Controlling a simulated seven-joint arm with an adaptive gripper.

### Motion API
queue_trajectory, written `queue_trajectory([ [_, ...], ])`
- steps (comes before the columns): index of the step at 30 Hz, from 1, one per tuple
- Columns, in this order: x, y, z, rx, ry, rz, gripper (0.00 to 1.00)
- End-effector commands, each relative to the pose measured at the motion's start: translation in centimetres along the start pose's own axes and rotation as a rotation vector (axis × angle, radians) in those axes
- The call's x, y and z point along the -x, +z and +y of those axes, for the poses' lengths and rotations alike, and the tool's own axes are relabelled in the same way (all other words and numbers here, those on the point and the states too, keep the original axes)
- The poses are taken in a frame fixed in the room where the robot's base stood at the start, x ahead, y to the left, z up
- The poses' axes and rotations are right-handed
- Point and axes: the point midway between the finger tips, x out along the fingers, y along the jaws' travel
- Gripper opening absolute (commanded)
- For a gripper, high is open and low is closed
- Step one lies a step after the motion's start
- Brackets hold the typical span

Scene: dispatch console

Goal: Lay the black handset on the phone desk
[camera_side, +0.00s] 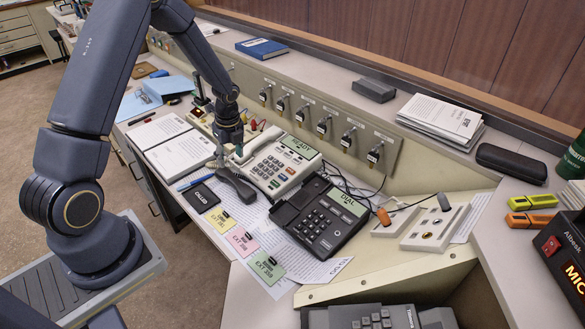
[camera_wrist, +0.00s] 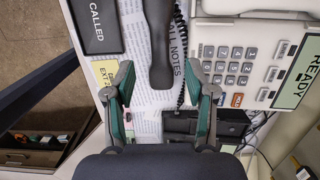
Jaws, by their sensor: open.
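The black handset (camera_side: 237,186) lies on the printed papers on the desk, left of the white phone (camera_side: 280,165) marked READY. In the wrist view the handset (camera_wrist: 158,45) runs down from the top edge, and its near end lies in line with the gap between my fingers. My gripper (camera_side: 228,157) is over the far end of the handset in the side view, pointing down. In the wrist view my gripper (camera_wrist: 161,98) is open and empty, with a finger on each side. The black phone (camera_side: 325,218) marked DIAL has a bare cradle on its left.
A coiled cord (camera_wrist: 181,60) runs close beside the handset. Open binders (camera_side: 177,150) lie at the left. A panel with several plugs (camera_side: 320,122) stands behind the phones.

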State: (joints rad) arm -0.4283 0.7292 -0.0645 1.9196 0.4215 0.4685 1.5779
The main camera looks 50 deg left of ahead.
Motion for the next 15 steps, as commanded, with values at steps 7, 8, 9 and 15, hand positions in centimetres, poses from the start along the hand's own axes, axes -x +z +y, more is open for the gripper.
queue_trajectory([
  [7,3.6,-0.2,-0.1,0.05,-0.017,-0.008,0.55],
  [8,4.7,-0.4,-0.1,0.08,-0.027,-0.013,0.55],
  [9,6.4,-0.7,-0.1,0.133,-0.044,-0.018,0.55],
  [15,17.9,-4.0,2.4,0.575,-0.179,0.007,0.55],
])
